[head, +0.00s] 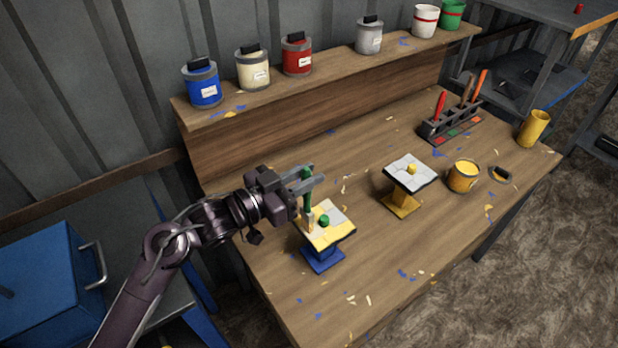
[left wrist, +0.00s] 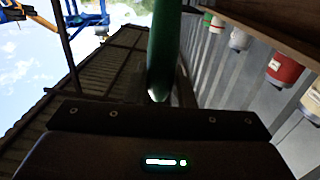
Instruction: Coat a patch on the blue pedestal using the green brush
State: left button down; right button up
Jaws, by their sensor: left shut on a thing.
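My left gripper (head: 313,177) is shut on the green brush (head: 306,196), held upright with its bristles down. The bristles are at the left part of the top plate of the blue pedestal (head: 322,258); I cannot tell whether they touch it. The plate (head: 337,234) is yellow over its near part and pale grey at the back, with a green knob (head: 323,220) on it. The green handle also shows in the left wrist view (left wrist: 163,50). My right gripper is not in view.
A yellow pedestal (head: 401,203) with a grey plate stands to the right. Beyond it are an open yellow paint can (head: 463,177), its lid (head: 501,174), a yellow cup (head: 533,128) and a tool rack (head: 451,121). Several paint cans line the back shelf (head: 330,75).

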pick_arm(q)
jog(key=shift+w+a, duration=0.4)
jog(key=shift+w, duration=0.15)
jog(key=shift+s+d+p, duration=0.5)
jog(key=shift+s+d, duration=0.2)
jog(key=shift+s, duration=0.3)
jog(key=shift+s+d+p, duration=0.45)
jog(key=shift+s+d, duration=0.2)
jog(key=shift+s, duration=0.35)
notch_tip(320, 180, up, 5)
jog(key=p, duration=0.4)
jog(key=shift+p, duration=0.35)
